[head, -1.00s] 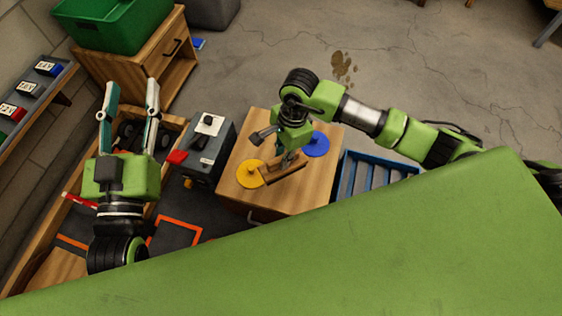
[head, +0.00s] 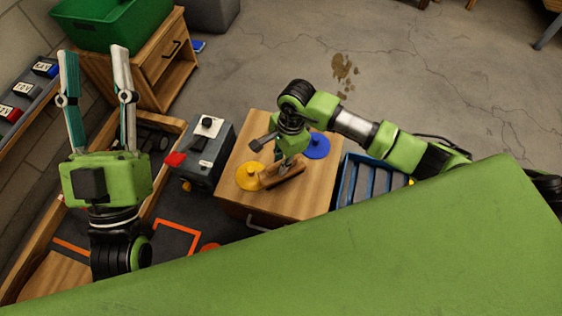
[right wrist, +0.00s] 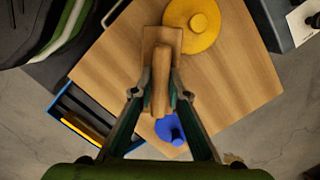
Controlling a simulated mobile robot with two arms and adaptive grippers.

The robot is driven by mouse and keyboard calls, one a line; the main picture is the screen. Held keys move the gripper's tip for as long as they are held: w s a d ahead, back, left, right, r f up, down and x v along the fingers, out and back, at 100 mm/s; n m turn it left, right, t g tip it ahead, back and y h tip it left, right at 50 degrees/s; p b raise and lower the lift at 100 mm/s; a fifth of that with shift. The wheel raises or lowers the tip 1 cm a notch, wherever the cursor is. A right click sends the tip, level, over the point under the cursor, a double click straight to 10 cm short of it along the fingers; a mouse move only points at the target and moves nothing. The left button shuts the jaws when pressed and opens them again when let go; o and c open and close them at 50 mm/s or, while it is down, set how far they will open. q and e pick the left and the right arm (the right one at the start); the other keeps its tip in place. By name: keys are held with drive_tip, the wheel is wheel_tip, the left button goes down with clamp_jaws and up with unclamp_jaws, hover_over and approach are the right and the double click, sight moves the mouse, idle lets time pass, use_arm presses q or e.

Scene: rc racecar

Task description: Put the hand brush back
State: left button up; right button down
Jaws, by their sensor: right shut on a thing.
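The wooden hand brush (head: 270,180) is at the top of a wooden cabinet (head: 318,190), beside a yellow disc. My right gripper (head: 284,166) is shut on it from above. In the right wrist view the brush (right wrist: 160,62) has its handle between the two fingers of the right gripper (right wrist: 160,96). I cannot tell whether the brush touches the cabinet top; its bristles are hidden. My left gripper (head: 95,52) is open and empty, raised over the left side, fingers pointing up the picture.
The yellow disc (head: 250,177) and a blue disc (head: 317,145) lie on the cabinet top. A dark grey box (head: 208,160) stands left of it, a blue slatted rack (head: 365,182) right. A green bin (head: 110,25) sits upper left. Open floor lies behind.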

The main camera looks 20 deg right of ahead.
use_arm(q)
drive_tip(key=shift+s+r, duration=0.2)
